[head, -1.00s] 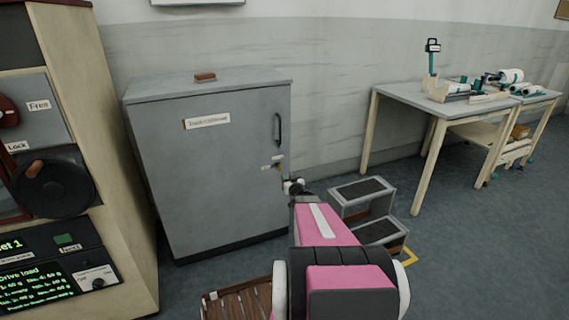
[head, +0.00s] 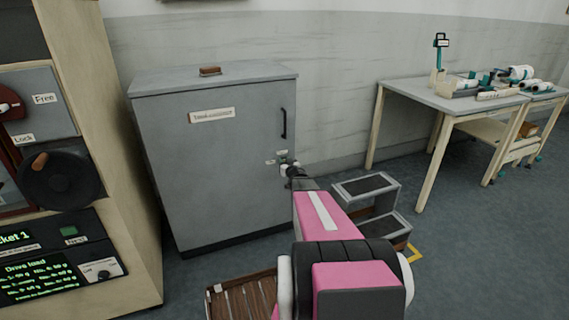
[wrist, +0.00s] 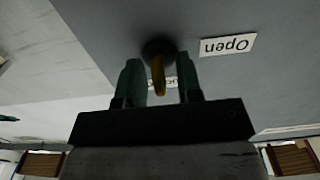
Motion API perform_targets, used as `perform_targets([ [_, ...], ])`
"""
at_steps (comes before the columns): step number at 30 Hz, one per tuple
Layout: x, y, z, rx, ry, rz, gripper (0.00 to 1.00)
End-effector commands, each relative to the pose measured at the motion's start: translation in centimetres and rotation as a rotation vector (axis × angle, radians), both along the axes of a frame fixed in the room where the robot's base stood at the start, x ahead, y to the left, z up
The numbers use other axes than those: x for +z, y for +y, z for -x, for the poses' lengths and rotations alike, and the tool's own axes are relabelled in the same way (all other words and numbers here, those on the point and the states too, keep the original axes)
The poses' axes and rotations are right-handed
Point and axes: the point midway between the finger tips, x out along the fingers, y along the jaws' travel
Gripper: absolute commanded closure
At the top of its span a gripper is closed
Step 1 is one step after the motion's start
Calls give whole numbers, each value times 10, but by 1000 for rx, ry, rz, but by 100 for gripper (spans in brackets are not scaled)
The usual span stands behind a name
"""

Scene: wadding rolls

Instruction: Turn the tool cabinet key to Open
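The grey tool cabinet (head: 215,180) stands against the wall with its door shut. In the wrist view, which is upside down, a brass-coloured key (wrist: 158,76) sticks out of a dark round lock (wrist: 157,50) on the door. My gripper (wrist: 157,85) is open, its two green fingers on either side of the key with gaps visible. An "Open" label (wrist: 228,45) is right of the lock; a second label (wrist: 163,84) is mostly hidden behind the key and fingers. In the head view my gripper (head: 288,168) is at the door's right edge, hiding the key.
A dark handle (head: 284,123) is above the lock. A step stool (head: 367,188) stands close to the right of my arm. A wooden slatted thing (head: 240,297) is low in front. A control panel (head: 60,180) stands at left, and a table (head: 450,101) with equipment at right.

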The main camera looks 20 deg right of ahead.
Motion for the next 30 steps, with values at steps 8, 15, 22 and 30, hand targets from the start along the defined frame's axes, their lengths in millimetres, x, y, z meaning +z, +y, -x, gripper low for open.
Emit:
perform_targets([
  [8, 0, 0, -1, 0, 0, 0, 74],
  [15, 0, 0, -1, 0, 0, 0, 100],
  [22, 0, 0, -1, 0, -1, 26, 100],
  [30, 0, 1, -1, 0, -6, 168, 100],
])
